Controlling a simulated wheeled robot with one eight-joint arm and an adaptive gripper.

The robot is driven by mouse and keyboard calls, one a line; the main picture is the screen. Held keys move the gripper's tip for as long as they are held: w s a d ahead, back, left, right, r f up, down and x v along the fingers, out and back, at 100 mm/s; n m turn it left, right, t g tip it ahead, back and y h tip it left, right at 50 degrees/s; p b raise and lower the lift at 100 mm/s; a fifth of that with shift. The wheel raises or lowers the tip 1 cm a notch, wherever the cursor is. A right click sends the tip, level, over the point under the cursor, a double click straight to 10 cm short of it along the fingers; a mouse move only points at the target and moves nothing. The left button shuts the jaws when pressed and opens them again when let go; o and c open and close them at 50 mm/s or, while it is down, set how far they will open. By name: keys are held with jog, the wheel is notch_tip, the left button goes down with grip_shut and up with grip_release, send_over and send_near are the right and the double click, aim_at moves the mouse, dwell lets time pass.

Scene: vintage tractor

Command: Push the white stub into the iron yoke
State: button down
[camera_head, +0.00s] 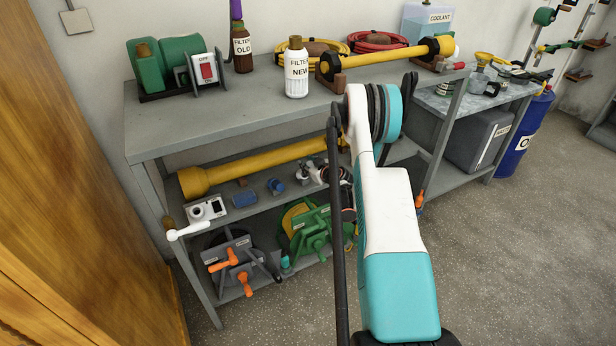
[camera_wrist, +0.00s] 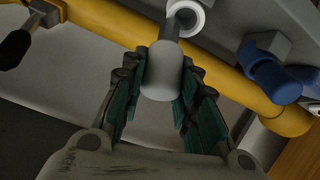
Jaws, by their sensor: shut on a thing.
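In the wrist view, my gripper (camera_wrist: 161,88) has its teal-padded fingers on both sides of the pale, rounded white stub (camera_wrist: 161,72). It is shut on the stub. A narrower grey stem (camera_wrist: 170,28) extends from the stub's far end toward a white ring (camera_wrist: 200,20). Whether the stem touches the ring or only overlaps it in the picture, I cannot tell. I cannot clearly pick out the iron yoke. In the head view, the arm hides most of my gripper, which is at the workbench's lower shelf.
A long yellow shaft (camera_head: 255,166) lies along the shelf of the workbench (camera_head: 215,120). Blue parts (camera_head: 245,199) and a green reel (camera_head: 312,232) are nearby. In the wrist view, a blue part (camera_wrist: 278,82) is at the right. The floor at right is clear.

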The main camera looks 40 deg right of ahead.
jog(key=shift+a+r+p, duration=0.2)
jog(key=shift+r+p, duration=0.2)
jog(key=shift+r, duration=0.8)
